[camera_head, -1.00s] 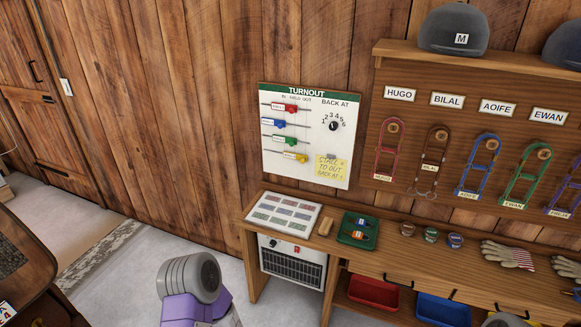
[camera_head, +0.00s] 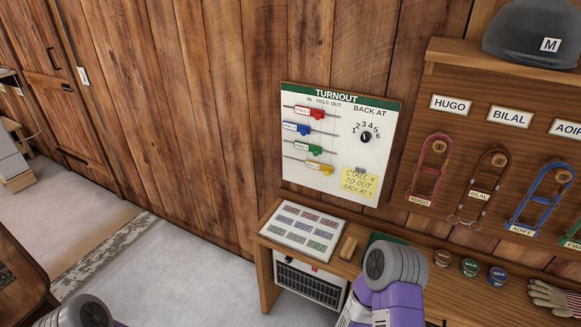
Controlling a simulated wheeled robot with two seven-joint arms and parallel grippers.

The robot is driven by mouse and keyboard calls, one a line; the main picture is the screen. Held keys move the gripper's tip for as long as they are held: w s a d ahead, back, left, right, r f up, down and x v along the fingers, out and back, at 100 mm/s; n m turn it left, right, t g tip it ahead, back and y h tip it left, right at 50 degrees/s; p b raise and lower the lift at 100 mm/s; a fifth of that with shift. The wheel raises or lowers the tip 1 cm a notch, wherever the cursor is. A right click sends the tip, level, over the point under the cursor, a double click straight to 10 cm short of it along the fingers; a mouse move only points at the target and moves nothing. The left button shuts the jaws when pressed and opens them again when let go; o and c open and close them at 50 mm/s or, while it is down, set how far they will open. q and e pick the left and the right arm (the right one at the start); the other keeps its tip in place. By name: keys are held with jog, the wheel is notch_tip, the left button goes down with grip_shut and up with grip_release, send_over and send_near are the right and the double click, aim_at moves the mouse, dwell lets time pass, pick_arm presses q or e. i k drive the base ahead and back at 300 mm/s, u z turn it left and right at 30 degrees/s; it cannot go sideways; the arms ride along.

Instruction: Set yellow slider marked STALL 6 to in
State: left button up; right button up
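The white TURNOUT board (camera_head: 345,125) hangs on the plank wall, with IN, FIELD and OUT printed above its slider rails. The yellow slider (camera_head: 325,169) is on the lowest rail, toward the right, OUT side. Its white tag is too small to read surely. Red (camera_head: 318,115), blue (camera_head: 304,129) and green (camera_head: 305,149) sliders sit on the rails above; blue and green stand further left than yellow. Nothing touches the sliders. Purple and grey links of my arms show at the bottom left and bottom right, but neither gripper is in view.
Right of the sliders are a BACK AT dial (camera_head: 366,137) and a yellow note (camera_head: 359,185). Below is a wooden bench (camera_head: 268,240) with a chart panel (camera_head: 302,229), a brown block (camera_head: 348,248) and several small tins. My arm link covers part of the bench. A tack rack (camera_head: 480,130) stands right.

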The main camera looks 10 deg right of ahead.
aim_at(328, 169)
jog(key=z, duration=0.25)
jog(key=i, duration=0.7)
jog(key=z, duration=0.65)
